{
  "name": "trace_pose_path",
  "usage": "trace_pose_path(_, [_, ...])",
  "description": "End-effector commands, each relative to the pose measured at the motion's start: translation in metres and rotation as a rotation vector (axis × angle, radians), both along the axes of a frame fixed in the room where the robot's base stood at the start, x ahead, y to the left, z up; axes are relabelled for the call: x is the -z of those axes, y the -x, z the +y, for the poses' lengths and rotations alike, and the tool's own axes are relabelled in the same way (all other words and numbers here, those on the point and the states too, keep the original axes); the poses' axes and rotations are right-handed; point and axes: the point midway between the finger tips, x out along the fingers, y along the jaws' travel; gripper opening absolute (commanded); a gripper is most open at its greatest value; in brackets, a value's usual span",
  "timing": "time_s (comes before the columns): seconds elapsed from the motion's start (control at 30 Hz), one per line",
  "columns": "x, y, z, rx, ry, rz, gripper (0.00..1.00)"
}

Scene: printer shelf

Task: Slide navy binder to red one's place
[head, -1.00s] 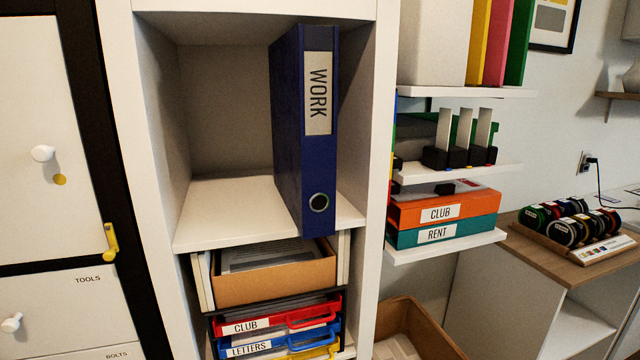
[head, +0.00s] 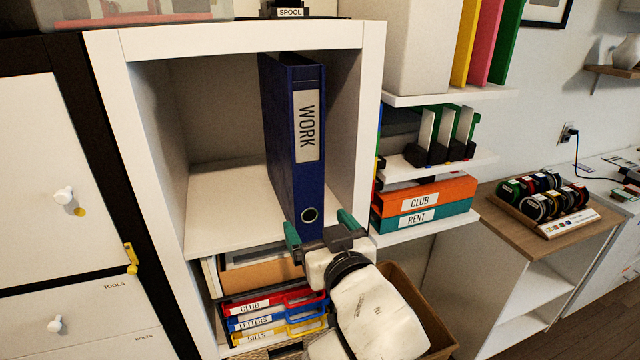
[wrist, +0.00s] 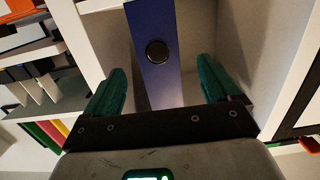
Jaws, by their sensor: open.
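The navy binder (head: 279,130), labelled WORK, stands upright in the open white cubby (head: 220,205), near its right wall, with its spine facing out. A round finger hole shows low on the spine. No red binder shows in the cubby; the shelf floor left of the navy binder is bare. My gripper (head: 318,225) is open and empty in front of the spine's lower end. In the wrist view, the spine (wrist: 165,85) with its dark hole appears between the two green fingers, with gaps on both sides. I cannot tell how far the fingertips reach along the binder.
Below the cubby are a cardboard-coloured tray (head: 262,275) and red, blue and yellow drawers (head: 262,305). Side shelves on the right hold orange and teal boxes (head: 430,205). A white cabinet (head: 35,170) with knobs stands left. A brown box (head: 425,315) sits on the lower right.

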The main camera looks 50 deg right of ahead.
Motion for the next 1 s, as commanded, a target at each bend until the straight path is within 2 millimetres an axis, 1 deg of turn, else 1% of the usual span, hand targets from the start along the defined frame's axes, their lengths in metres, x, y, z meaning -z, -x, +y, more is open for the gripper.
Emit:
trace_pose_path(0.03, [-0.019, 0.0, -0.001, 0.005, 0.014, -0.034, 0.89])
trace_pose_path(0.1, [-0.03, 0.0, -0.001, 0.009, 0.027, -0.064, 0.89])
trace_pose_path(0.2, [-0.037, 0.001, -0.001, 0.011, 0.035, -0.085, 0.89])
trace_pose_path(0.5, [-0.036, 0.001, -0.001, 0.011, 0.035, -0.085, 0.89])
trace_pose_path(0.63, [-0.037, -0.004, -0.004, 0.011, 0.035, -0.085, 0.89])
trace_pose_path(0.77, [-0.038, -0.017, -0.013, 0.012, 0.036, -0.084, 0.89])
trace_pose_path(1.0, [-0.039, -0.052, -0.037, 0.013, 0.036, -0.083, 0.89])
